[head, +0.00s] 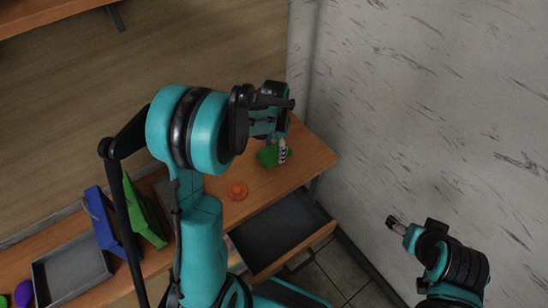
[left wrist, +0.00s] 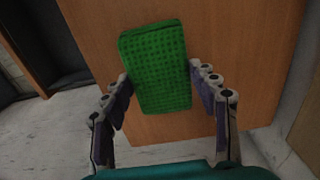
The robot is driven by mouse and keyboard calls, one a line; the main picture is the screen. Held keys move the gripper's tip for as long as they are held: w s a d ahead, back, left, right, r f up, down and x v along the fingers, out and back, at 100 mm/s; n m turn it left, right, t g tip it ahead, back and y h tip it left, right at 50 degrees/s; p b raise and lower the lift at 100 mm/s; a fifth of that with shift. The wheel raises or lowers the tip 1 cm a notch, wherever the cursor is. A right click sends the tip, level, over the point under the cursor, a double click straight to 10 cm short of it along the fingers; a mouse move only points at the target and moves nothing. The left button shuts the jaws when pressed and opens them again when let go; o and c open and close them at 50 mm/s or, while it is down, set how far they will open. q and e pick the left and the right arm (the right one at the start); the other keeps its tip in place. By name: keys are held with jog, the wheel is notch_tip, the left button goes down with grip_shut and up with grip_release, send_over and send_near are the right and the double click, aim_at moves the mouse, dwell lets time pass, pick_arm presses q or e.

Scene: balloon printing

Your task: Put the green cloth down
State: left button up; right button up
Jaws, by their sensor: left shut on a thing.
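The green cloth (head: 267,156) is at the right end of the wooden table in the head view. In the left wrist view the cloth (left wrist: 157,62) is a textured green rectangle between the two fingers. My left gripper (head: 279,150) is shut on the cloth, with its fingers at the long sides. The cloth is over the tabletop; whether it touches the wood is hard to tell. My right gripper (head: 396,224) is at the lower right near the wall, away from the table, with its jaw opening unclear.
An orange round object (head: 237,190) lies on the table (head: 306,152) left of the cloth. An open drawer (head: 283,234) sticks out below. A blue binder (head: 100,222), a green binder (head: 144,219) and a grey tray (head: 73,277) are at the left. A marbled wall (head: 420,120) bounds the right.

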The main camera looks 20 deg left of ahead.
aim_at(274, 156)
pick_arm(q)
jog(key=shift+a+f+b, duration=0.1)
jog(key=shift+f+b, duration=0.5)
jog(key=shift+f, duration=1.45)
jog(key=shift+f, duration=0.1)
jog(key=o, duration=1)
jog(key=shift+o, duration=0.2)
notch_tip(274, 156, up, 12)
jog(key=p, duration=0.3)
jog(key=s+d+r+n+t, duration=0.3)
jog(key=s, duration=0.5)
jog(key=s+d+r+n+t, duration=0.3)
jog(key=s+d+r+t, duration=0.1)
jog(key=s, duration=0.5)
jog(key=shift+d, duration=0.25)
